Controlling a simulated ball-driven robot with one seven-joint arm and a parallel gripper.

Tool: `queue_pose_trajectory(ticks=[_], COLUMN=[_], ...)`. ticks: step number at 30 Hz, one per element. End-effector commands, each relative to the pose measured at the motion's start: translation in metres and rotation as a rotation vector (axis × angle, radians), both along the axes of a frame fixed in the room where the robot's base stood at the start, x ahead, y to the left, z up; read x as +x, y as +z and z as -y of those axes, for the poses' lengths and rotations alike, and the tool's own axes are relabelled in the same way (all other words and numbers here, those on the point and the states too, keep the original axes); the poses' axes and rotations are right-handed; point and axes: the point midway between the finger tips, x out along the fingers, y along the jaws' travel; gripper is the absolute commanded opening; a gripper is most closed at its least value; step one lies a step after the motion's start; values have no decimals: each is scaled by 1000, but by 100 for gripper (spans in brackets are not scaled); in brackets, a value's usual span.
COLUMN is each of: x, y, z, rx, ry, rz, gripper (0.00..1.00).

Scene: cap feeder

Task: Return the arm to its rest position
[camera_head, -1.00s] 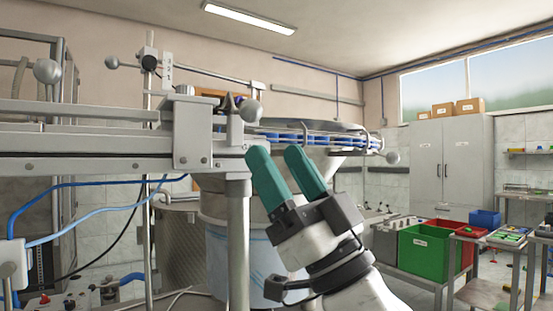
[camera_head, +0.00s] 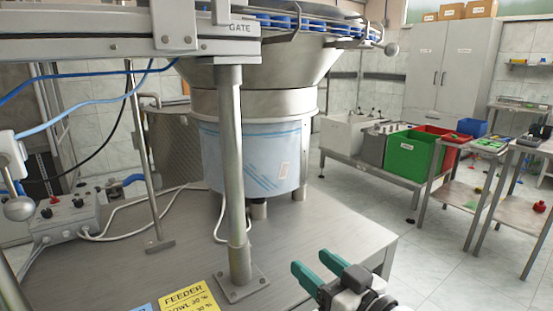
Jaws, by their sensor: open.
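My gripper (camera_head: 312,275) is low in the head view, right of centre near the bottom edge. Its two green fingers are apart, with nothing between them. It is by the front right corner of the feeder table (camera_head: 330,235), to the right of the support post's foot. Most of my arm is below the picture. The bowl feeder (camera_head: 255,150) stands on the table behind and to the left of my gripper, apart from it.
The rail marked GATE (camera_head: 225,45) crosses the upper left on a steel post (camera_head: 233,170). A control box (camera_head: 72,215) with cables sits at left. A yellow FEEDER note (camera_head: 188,297) lies in front.

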Motion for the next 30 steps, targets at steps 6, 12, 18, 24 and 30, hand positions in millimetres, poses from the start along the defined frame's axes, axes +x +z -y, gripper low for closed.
queue_pose_trajectory(ticks=[6,12,18,24,30], x=[-54,-136,-229,-308,-343], y=[-133,-230,-290,-317,-297], z=[58,114,160,190,202], rx=[-161,-286,-384,-452,-481], ry=[-112,-224,-331,-417,-458], rz=[-377,-728,-1042,-1279,-1381], gripper=[58,58,58,58,58])
